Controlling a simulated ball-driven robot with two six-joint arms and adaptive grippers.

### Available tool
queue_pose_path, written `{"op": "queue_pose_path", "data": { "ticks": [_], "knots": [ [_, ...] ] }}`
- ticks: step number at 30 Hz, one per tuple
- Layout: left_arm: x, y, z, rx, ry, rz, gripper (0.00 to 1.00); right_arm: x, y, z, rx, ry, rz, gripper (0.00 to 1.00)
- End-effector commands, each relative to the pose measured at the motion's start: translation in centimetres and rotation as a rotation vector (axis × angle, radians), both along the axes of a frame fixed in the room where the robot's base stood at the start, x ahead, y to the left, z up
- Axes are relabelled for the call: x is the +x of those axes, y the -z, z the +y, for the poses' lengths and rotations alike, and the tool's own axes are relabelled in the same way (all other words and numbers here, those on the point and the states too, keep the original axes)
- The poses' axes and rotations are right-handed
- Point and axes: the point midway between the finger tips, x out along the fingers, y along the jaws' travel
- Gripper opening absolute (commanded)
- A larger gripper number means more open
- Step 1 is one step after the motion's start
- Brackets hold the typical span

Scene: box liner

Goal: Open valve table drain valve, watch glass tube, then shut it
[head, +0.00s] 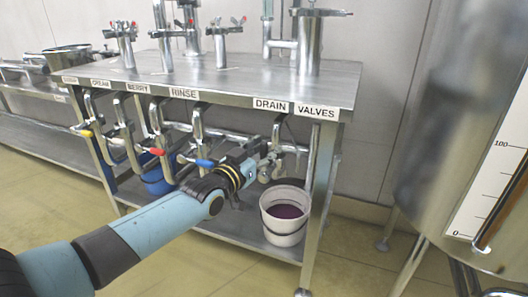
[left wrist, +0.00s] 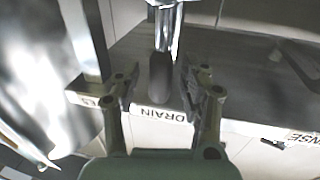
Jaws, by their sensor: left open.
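The valve table (head: 225,82) stands in the middle of the head view, with a DRAIN label (head: 271,104) on its front edge; that label shows upside down in the left wrist view (left wrist: 165,117). My left gripper (head: 266,158) is in front of the pipes below this label. In the left wrist view its open fingers (left wrist: 162,88) stand on either side of a dark handle-like grip (left wrist: 160,75) on a shiny metal part. Whether they touch it, I cannot tell. The drain valve is mostly hidden in the head view. A tube-like gauge (head: 499,220) with a 0–100 scale is on the tank at right; its level is unclear.
A white bucket (head: 284,227) with dark purple liquid stands on the lower shelf under the drain pipes. A blue bucket (head: 158,178) stands further left. Yellow, red and blue valve handles (head: 205,163) line the front. The floor (head: 345,270) between table and tank (head: 440,130) is clear.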

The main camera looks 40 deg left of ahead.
Motion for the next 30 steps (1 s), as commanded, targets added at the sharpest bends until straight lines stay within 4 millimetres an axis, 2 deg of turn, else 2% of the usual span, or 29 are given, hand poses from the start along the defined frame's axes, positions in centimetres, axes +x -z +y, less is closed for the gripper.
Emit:
{"op": "queue_pose_path", "data": {
  "ticks": [3,13,30],
  "knots": [
    [-0.02,-0.01,-0.01,0.0,0.0,0.0,0.42,0.0,-0.03,-0.02,0.0,0.0,0.0,0.44],
    [-0.05,0.02,-0.01,0.0,0.0,0.001,0.0,0.02,-0.02,-0.03,0.0,0.0,-0.001,0.44],
    [-0.15,0.16,-0.04,-0.001,0.0,0.003,0.0,0.08,-0.02,-0.04,0.0,0.0,-0.002,0.44]
  ]
}}
